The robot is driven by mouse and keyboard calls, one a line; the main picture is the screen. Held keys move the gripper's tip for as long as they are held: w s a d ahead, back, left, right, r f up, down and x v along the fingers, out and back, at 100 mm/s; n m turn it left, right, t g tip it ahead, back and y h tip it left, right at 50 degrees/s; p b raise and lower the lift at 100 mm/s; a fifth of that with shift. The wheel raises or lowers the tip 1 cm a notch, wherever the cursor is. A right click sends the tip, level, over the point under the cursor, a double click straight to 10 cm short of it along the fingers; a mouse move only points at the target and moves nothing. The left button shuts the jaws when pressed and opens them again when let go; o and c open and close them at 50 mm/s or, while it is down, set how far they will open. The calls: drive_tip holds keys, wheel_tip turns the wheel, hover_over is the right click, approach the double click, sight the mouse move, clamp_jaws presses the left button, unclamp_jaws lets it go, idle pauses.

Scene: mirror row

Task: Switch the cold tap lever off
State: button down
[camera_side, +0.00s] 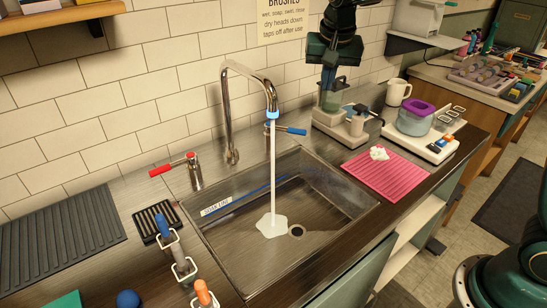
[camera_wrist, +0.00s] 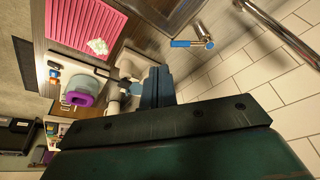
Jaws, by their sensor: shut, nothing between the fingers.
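The cold tap lever (camera_side: 293,130) has a blue tip and sticks out sideways behind the running water in the side view. In the wrist view the cold tap lever (camera_wrist: 183,43) lies upper centre, its blue end pointing left from a chrome body. A stream of water (camera_side: 272,180) falls from the curved spout (camera_side: 226,100) into the steel sink (camera_side: 225,240). My gripper (camera_side: 328,88) is up and to the right of the cold lever, above the soap-dispenser area, apart from the lever. In the wrist view my gripper (camera_wrist: 157,82) has its dark fingers together, with nothing between them.
The red-tipped hot tap lever (camera_side: 175,164) stands left of the spout. A pink mat (camera_side: 385,180) with a white lump lies right of the sink.

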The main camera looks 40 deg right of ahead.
sight(286, 130)
drive_tip(key=w+a+f+m+g, duration=0.1)
drive_tip(key=w+f+m, duration=0.2)
drive_tip(key=w+f, duration=0.6)
drive_tip(key=shift+w+a+h, duration=0.15)
drive_tip(key=shift+a+h, duration=0.2)
drive_tip(key=shift+h, duration=0.05)
drive_tip(key=x, duration=1)
